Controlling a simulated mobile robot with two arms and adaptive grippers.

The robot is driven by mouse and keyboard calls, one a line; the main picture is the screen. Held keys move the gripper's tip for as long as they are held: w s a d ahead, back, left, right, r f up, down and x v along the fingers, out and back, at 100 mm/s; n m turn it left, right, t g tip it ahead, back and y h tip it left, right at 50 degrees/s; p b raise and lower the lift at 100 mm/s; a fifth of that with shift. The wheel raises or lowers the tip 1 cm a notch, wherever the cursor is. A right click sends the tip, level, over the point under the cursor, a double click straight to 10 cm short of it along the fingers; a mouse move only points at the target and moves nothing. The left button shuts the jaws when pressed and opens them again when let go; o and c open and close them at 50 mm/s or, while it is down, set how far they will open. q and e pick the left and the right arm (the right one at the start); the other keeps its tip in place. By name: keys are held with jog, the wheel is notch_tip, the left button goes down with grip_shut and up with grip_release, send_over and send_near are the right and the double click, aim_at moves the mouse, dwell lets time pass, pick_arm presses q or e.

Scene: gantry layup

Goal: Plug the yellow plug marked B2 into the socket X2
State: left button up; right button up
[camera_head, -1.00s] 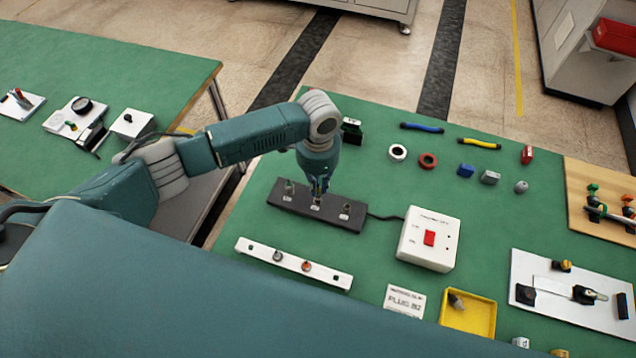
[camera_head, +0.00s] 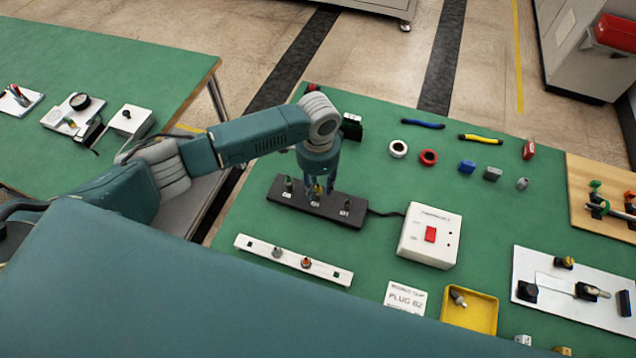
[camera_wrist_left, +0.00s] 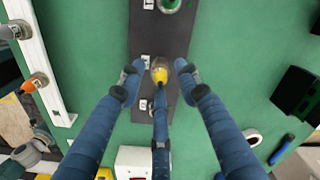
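The yellow plug (camera_head: 318,190) stands in the middle socket of the black socket strip (camera_head: 274,196), and its yellow part also shows in the left wrist view (camera_wrist_left: 160,76). The strip's small white labels are too small to read surely. My left gripper (camera_head: 317,188) points down over the strip. In the left wrist view its fingers (camera_wrist_left: 158,80) are spread around the plug, with gaps at both sides. A green-topped plug (camera_head: 288,184) stands in the left socket and a dark plug (camera_head: 346,203) in the right one. My right gripper is out of view.
A white box with a red switch (camera_head: 430,234) is cabled to the strip. A white rail (camera_head: 327,272) with two plugs lies in front. A card reading "PLUG B2" (camera_head: 405,298) and a yellow tray (camera_head: 468,318) are at lower right. Rings, coloured blocks and tools lie farther back.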

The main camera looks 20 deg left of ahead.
pick_arm(q)
jog(key=shift+r, duration=0.1)
notch_tip(320, 180, up, 12)
dwell(0.6)
dwell(0.5)
